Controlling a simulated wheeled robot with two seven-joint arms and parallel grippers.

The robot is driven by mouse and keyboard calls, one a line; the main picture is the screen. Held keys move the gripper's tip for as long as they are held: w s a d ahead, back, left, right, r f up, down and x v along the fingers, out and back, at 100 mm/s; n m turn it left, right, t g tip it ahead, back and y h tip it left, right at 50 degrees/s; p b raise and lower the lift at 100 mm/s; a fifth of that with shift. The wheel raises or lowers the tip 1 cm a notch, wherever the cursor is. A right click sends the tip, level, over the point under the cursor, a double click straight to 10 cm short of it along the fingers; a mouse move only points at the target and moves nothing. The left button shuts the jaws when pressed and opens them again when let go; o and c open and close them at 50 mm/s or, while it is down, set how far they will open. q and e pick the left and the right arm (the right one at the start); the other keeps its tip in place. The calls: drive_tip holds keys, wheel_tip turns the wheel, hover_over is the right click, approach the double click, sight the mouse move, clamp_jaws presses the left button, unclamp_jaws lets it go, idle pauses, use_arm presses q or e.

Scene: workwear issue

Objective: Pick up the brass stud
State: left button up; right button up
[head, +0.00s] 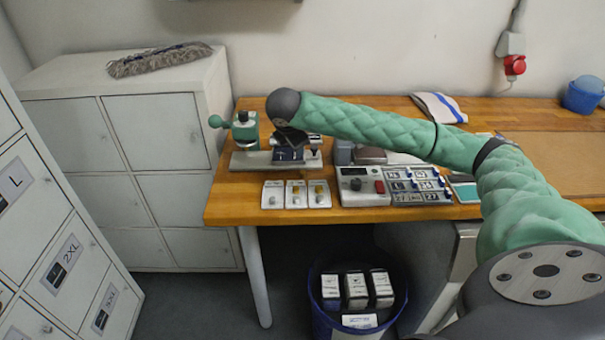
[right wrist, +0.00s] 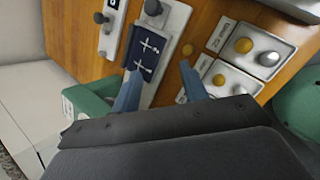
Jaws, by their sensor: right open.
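Several brass-coloured pieces show in the right wrist view; I cannot tell which is the brass stud. A brass round piece (right wrist: 243,45) and another brass round piece (right wrist: 219,80) sit beside silver ones in white labelled trays to the right. The small trays (head: 296,203) also show in the head view at the table's front edge. My right gripper (right wrist: 160,72) is open above a dark blue plate with white crosses (right wrist: 148,45); nothing is held. My left gripper is out of view.
A green press with a lever (head: 243,126) stands left of my right gripper on the wooden table (head: 222,202). A grey control box (head: 362,186) and a compartment tray (head: 418,186) lie to the right. A blue bin (head: 325,318) with boxes is below.

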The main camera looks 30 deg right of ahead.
sight(302, 172)
drive_tip(key=shift+s+d+f+n+g+y+p, duration=0.15)
drive_tip(key=shift+s+d+f+n+g, duration=0.15)
drive_tip(key=shift+f+n, duration=0.7)
drive_tip(key=shift+s+d+f+n+g+y+p, duration=0.15)
drive_tip(key=shift+f+n+g, duration=0.2)
drive_tip(key=shift+f+n, duration=0.65)
drive_tip(key=shift+s+d+f+n+g+p, duration=0.15)
drive_tip(key=shift+s+f+n+g, duration=0.3)
drive_tip(key=shift+n, duration=0.95)
drive_tip(key=x, duration=0.1)
drive_tip(key=p+x, duration=0.1)
drive_tip(key=x, duration=0.2)
drive_tip(key=shift+a+f+p, duration=0.25)
drive_tip(key=shift+f+p, duration=0.1)
drive_tip(key=shift+p, duration=0.05)
drive_tip(key=shift+w+d+f, duration=0.15)
drive_tip(key=shift+f, duration=0.3)
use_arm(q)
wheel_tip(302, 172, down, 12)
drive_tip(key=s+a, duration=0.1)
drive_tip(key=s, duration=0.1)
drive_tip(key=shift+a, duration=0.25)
use_arm(e)
clamp_jaws()
